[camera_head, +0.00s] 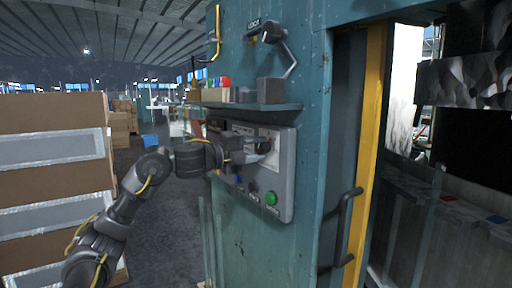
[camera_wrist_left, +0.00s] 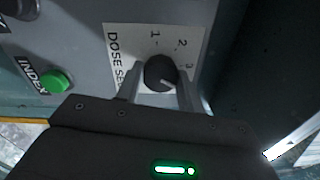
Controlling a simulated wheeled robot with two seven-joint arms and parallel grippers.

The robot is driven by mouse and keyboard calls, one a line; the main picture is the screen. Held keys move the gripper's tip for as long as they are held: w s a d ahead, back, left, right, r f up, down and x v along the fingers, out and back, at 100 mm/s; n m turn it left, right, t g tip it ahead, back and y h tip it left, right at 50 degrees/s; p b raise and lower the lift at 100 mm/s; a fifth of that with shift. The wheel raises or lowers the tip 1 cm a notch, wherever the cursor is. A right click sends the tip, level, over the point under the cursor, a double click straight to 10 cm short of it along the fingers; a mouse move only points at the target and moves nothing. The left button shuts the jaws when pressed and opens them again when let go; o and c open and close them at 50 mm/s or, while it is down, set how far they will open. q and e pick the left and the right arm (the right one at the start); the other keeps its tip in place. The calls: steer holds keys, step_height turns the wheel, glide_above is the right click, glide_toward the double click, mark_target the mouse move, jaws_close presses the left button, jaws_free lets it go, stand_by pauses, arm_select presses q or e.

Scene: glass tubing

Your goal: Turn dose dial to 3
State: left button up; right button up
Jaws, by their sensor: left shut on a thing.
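The dose dial is a round black knob (camera_wrist_left: 160,72) on a white label plate marked "DOSE SE…" with 1, 2 and 3 around it, in the left wrist view. A light mark on the knob seems to point right and slightly down, on the side of the 3; I cannot tell its exact setting. My left gripper (camera_wrist_left: 164,84) is shut on the knob, one finger on each side. In the head view my left gripper (camera_head: 262,146) reaches the grey control panel (camera_head: 286,175) and hides the dial. My right gripper is not in view.
A green button (camera_wrist_left: 56,81) labelled "INDEX" sits beside the dial plate; it also shows low on the panel in the head view (camera_head: 271,198). A shelf (camera_head: 250,106) with small blocks juts out above the panel. Stacked boxes (camera_head: 55,170) stand at the left.

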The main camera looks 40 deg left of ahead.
arm_select(q)
steer(key=n+p, duration=0.1)
steer(key=n, duration=0.3)
steer(key=shift+n, duration=0.9)
steer(key=o, duration=1)
